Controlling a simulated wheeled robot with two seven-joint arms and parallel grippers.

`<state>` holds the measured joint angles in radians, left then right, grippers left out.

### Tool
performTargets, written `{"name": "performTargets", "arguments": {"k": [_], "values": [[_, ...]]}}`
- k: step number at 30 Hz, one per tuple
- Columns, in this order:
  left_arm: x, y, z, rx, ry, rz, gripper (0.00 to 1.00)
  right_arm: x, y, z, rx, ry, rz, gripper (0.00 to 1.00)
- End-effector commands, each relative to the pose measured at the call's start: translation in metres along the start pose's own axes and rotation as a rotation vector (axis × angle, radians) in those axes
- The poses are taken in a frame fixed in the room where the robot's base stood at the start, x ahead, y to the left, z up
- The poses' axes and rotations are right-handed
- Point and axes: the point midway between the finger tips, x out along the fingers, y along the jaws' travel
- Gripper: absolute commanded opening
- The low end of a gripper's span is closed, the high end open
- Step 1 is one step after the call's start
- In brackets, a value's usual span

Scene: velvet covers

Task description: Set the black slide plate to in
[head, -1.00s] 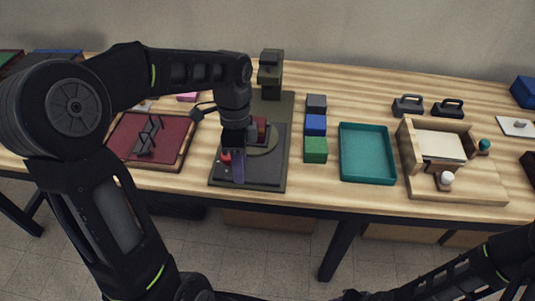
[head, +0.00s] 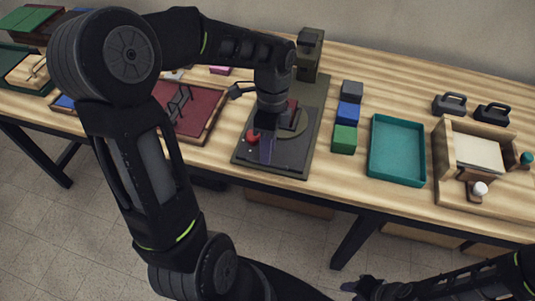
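The black slide plate (head: 291,152) lies flat at the front of an olive machine base (head: 316,97) on the table. An olive column (head: 308,56) stands at the base's back. A dark red block (head: 291,112) sits on a round olive disc on the plate. A red knob (head: 252,137) shows at the plate's left. My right gripper (head: 362,286) is low in front of the table, away from the machine.
Grey, blue and green blocks (head: 345,139) stand right of the machine. Farther right are a teal tray (head: 398,179) and a wooden box (head: 449,160) with a white knob. A dark red tray (head: 207,118) lies close on the left, partly behind my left arm.

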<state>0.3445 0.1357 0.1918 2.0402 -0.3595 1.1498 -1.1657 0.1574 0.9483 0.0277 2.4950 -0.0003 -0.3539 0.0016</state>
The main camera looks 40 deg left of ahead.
Motion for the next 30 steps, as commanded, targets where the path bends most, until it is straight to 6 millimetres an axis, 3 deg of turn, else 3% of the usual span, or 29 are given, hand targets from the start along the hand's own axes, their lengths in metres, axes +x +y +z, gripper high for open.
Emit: {"name": "performTargets", "arguments": {"k": [6, 16, 27, 30], "values": [[0.025, 0.000, 0.000, -0.001, -0.001, 0.002, 0.33, -0.001, 0.000, 0.000, 0.000, 0.000, 0.001, 0.36], [0.028, 0.000, 0.000, -0.001, 0.000, -0.001, 0.32, -0.001, 0.000, 0.000, 0.000, -0.001, 0.001, 0.36], [0.028, 0.000, 0.000, -0.001, 0.000, -0.001, 0.01, -0.001, 0.000, 0.000, 0.000, -0.001, 0.001, 0.36], [0.028, 0.000, 0.000, -0.001, 0.000, -0.001, 0.00, -0.001, 0.000, 0.000, 0.000, 0.000, 0.001, 0.36]]}}
